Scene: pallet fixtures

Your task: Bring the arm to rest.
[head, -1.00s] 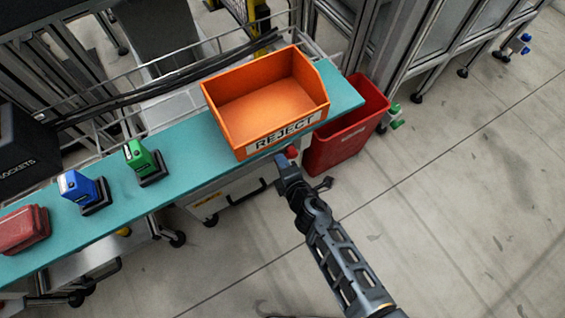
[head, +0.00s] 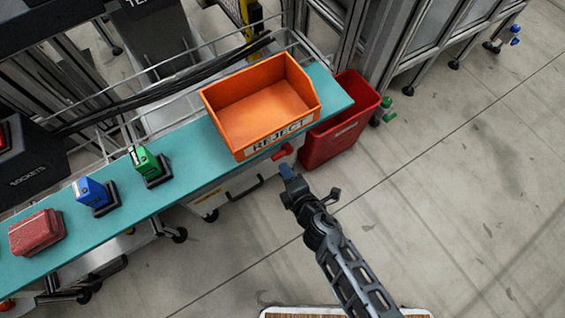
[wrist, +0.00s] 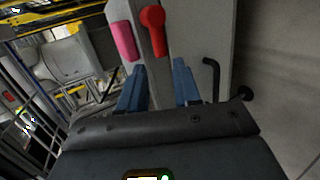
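My arm reaches up from the bottom right in the head view. My gripper (head: 288,172) is in front of the bench, below the orange REJECT bin (head: 262,102), over the floor side of the bench edge. In the wrist view my gripper (wrist: 160,84) shows two blue fingers standing apart with nothing between them. Beyond the fingers are a grey panel and a red knob (wrist: 153,28). The red knob also shows at the bench front in the head view (head: 283,151), just beyond the fingertips.
The teal bench (head: 180,195) carries a green device (head: 146,160), a blue device (head: 90,192) and a red case (head: 37,232). A red waste bin (head: 340,125) stands at the bench's right end. The floor (head: 460,200) to the right is clear.

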